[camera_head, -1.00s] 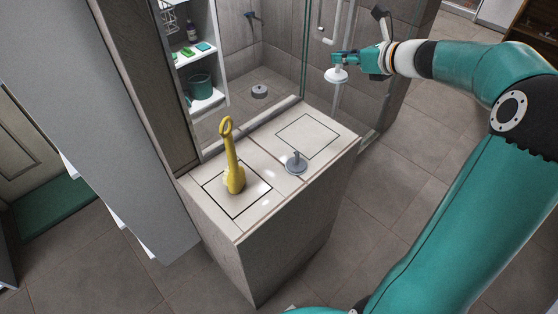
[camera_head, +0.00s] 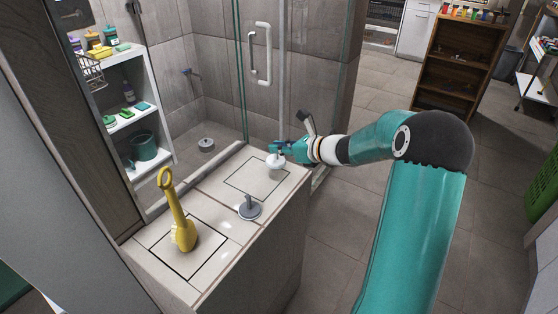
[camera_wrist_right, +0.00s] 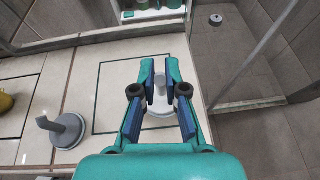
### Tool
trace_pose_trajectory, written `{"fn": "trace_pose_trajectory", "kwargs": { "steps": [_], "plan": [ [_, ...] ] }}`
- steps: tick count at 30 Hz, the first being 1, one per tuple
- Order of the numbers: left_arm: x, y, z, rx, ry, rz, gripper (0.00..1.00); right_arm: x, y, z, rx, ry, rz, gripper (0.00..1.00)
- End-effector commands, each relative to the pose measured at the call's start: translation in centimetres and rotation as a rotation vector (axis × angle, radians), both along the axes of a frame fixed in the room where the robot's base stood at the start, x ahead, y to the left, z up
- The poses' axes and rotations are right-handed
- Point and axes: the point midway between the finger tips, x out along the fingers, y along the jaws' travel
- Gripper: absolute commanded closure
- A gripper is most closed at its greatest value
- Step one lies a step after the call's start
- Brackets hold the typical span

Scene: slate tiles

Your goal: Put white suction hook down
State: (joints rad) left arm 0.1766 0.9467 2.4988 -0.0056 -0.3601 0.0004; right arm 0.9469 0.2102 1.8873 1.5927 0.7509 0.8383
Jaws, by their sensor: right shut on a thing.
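The white suction hook (camera_head: 275,162) is at the back right of the tiled counter (camera_head: 222,195), by the right edge of the outlined square there. My right gripper (camera_head: 284,149) is shut on its stem. The right wrist view shows the fingers (camera_wrist_right: 160,92) on both sides of the stem, with the round white base (camera_wrist_right: 159,113) below them. I cannot tell whether the base touches the counter. My left gripper is not in view.
A grey suction hook (camera_head: 249,208) stands mid-counter, and a yellow long-necked object (camera_head: 182,232) stands in the front-left square. A glass shower screen (camera_head: 262,70) rises behind the counter. A white shelf (camera_head: 140,120) stands at left.

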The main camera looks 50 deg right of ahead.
Motion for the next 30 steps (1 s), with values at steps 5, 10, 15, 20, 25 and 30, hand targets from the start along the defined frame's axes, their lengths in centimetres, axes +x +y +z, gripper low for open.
{"fn": "trace_pose_trajectory", "kwargs": {
  "steps": [5,10,15,20,25,30],
  "plan": [
    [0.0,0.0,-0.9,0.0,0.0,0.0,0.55,0.0,0.1,-3.0,0.005,0.003,0.001,1.0],
    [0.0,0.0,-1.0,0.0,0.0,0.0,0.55,0.0,0.1,-3.8,0.002,0.001,0.002,1.0],
    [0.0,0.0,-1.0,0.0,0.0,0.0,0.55,0.0,0.0,-3.8,0.001,0.001,0.001,1.0],
    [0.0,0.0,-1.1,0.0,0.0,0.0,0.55,0.0,0.0,-3.8,0.001,0.001,0.001,0.78],
    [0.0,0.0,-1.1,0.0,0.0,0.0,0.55,0.0,0.0,-3.8,0.001,0.001,0.001,0.63],
    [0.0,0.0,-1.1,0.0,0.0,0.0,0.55,0.0,0.0,-3.8,0.001,0.001,0.001,0.63]
  ]
}}
